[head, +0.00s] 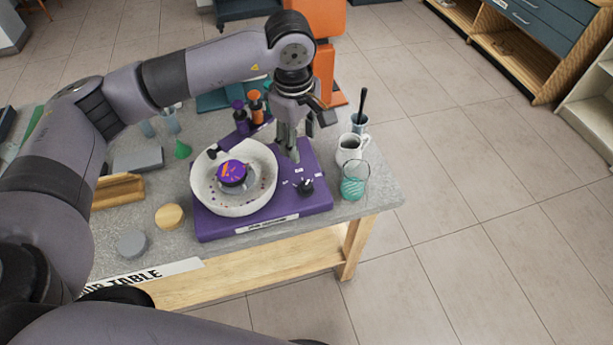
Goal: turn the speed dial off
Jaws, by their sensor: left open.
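The speed dial (304,187) is a small black knob on the right part of the flat top of a purple machine (222,226). Small white marks surround it; I cannot read which one it points to. My right gripper is not in view.
A white mug (351,149), a glass with teal contents (355,182) and a cup with a dark handle (359,122) stand right of the machine. Purple and orange bottles (257,104) stand behind. The table's right and front edges are close.

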